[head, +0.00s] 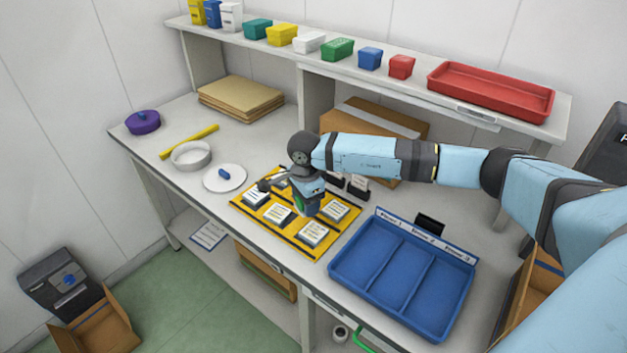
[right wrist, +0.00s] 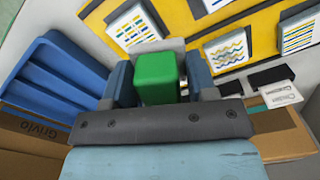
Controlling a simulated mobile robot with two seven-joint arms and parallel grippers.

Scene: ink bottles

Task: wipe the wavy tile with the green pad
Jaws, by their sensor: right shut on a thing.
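My right gripper (head: 303,207) is over the yellow board (head: 290,247) in the head view. It is shut on the green pad (right wrist: 157,78), which sits between the two fingers in the right wrist view. A tile with blue and yellow wavy lines (right wrist: 228,47) lies just beyond the pad in the right wrist view. Another marked tile (right wrist: 132,22) is left of it and one more (right wrist: 298,30) is right of it. I cannot tell whether the pad touches a tile. The arm hides part of the board in the head view. My left gripper is not in view.
A blue three-compartment tray (head: 400,275) stands right of the board. A white plate (head: 225,178) with a small blue object, a white round dish (head: 191,155) and a yellow bar (head: 189,141) lie to the left. A cardboard box (head: 385,122) and a shelf stand behind.

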